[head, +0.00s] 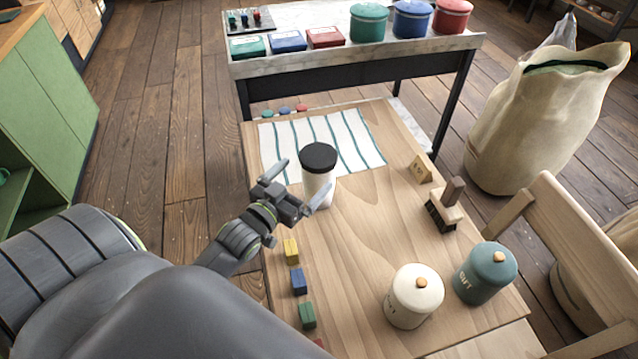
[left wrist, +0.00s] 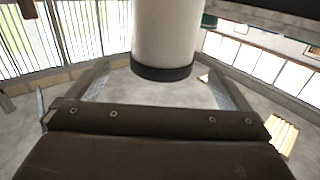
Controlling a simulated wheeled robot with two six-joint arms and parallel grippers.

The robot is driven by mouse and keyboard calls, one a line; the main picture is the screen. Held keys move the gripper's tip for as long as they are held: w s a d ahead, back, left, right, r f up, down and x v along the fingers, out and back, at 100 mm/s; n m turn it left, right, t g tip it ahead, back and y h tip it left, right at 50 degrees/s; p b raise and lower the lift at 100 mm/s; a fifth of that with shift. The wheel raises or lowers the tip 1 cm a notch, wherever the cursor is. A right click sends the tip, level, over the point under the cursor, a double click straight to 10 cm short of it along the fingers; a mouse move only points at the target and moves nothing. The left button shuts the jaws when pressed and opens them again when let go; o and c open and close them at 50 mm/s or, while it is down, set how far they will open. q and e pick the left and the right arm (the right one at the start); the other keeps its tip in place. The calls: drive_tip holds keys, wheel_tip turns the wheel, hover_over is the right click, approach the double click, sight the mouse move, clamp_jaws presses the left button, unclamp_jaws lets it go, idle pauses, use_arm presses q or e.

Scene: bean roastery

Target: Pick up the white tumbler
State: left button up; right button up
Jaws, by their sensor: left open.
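The white tumbler (head: 316,190) with a black lid stands upright on the wooden table (head: 370,240), near the edge of a striped cloth. My left gripper (head: 303,179) is open beside the tumbler, on its left, with its fingers pointing toward it. One finger passes in front of the tumbler's lower body in the head view. In the left wrist view the tumbler (left wrist: 167,35) hangs into the picture from the top, centred between the spread fingers (left wrist: 158,72). Whether either finger touches it I cannot tell. My right gripper is not in view.
Coloured blocks (head: 298,281) line the table's left edge. A white canister (head: 413,297), a teal canister (head: 486,274) and a brush (head: 444,210) stand on the right. The striped cloth (head: 350,135) lies behind the tumbler. The table's middle is clear.

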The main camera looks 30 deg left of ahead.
sight(319, 159)
use_arm(q)
drive_tip(key=shift+w, duration=1.1)
drive_tip(key=w, duration=0.5)
drive_tip(key=shift+w, duration=0.1)
drive_tip(key=c, duration=1.4)
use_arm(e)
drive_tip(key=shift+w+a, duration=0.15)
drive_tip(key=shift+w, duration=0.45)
